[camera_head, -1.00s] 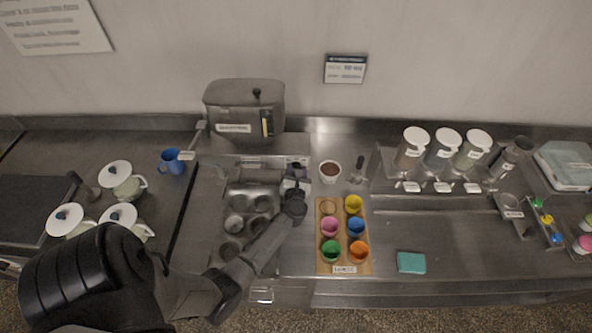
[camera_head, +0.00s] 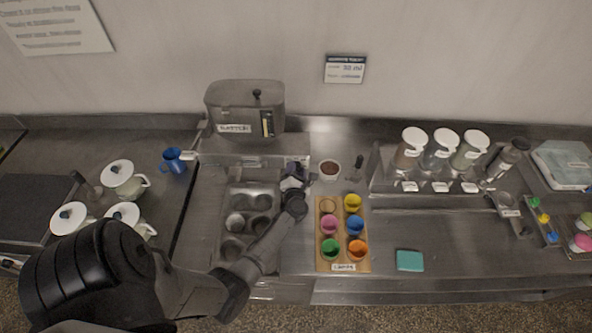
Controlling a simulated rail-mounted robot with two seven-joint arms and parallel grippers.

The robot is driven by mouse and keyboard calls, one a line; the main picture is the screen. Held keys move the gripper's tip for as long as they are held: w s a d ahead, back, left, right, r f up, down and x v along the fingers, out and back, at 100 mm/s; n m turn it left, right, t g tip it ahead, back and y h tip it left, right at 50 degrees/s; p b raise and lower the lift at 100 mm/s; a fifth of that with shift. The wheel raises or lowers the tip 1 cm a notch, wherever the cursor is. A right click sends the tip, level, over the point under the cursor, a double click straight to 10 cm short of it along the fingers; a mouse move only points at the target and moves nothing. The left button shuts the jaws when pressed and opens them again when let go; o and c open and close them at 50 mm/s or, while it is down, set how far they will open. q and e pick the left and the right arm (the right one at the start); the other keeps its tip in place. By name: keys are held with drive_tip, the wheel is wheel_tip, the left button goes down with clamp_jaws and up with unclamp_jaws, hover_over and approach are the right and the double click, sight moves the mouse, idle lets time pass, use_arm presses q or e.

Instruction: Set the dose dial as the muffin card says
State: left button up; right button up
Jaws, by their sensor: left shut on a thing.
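The small card (camera_head: 345,70) on the back wall has a dark header. One line seems to end in "32 ml", but the print is too blurred to be sure. The grey batter hopper (camera_head: 231,101) stands at the back, with a black knob on top and a yellow gauge strip on its front. My right gripper is not in view.
The muffin tin (camera_head: 225,221) lies left of my left forearm. A wooden board (camera_head: 343,213) with coloured cups is close on the right. A brown-filled cup (camera_head: 331,169), a teal block (camera_head: 410,261) and a blue mug (camera_head: 173,160) stand around. Front right counter is mostly clear.

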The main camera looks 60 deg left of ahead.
use_arm(q)
drive_tip(key=o, duration=0.9)
drive_tip(key=p+v, duration=0.2)
drive_tip(key=v, duration=1.2)
drive_tip(key=shift+w, duration=0.1)
